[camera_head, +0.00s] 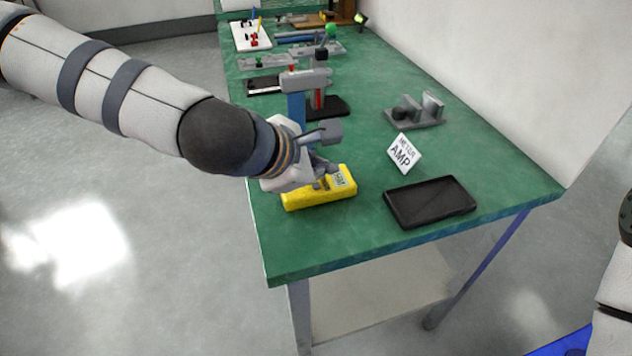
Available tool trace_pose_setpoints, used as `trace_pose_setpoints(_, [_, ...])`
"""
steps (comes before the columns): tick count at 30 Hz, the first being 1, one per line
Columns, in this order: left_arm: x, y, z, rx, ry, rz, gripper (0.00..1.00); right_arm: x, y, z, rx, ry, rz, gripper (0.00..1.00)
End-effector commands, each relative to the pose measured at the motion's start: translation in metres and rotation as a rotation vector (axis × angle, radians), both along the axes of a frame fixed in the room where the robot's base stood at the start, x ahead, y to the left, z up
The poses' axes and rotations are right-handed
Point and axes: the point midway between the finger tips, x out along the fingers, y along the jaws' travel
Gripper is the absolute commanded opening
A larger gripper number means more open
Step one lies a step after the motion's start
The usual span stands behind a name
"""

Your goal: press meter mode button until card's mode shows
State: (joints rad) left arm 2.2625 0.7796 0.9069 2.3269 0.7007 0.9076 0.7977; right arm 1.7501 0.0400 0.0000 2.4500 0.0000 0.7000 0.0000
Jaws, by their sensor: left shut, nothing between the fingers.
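A yellow meter (318,198) lies flat on the green bench near its front left edge. A small pale display on its right end shows dark characters that I cannot read for certain. My left gripper (322,183) is shut and empty, its fingertips at the meter's top face; whether they touch it I cannot tell. The gripper hides part of the meter's top, and I cannot make out the mode button. A white card (404,154) reading "METER AMP" stands tilted to the right of the meter. My right gripper is out of view; only part of my right arm shows.
A black tray (430,201) lies at the front right of the green bench (500,165). A grey fixture (414,111) stands behind the card. A blue press-like stand (297,105) is behind my left gripper. Several small parts and trays fill the far end.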

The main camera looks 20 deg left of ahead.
Motion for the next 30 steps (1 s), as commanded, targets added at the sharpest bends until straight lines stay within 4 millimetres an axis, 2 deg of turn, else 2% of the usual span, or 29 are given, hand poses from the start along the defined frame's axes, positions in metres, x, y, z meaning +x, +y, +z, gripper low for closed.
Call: trace_pose_setpoints(30, [0.000, 0.000, -0.011, 0.000, 0.001, 0.000, 0.00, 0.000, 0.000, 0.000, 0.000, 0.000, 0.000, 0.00])
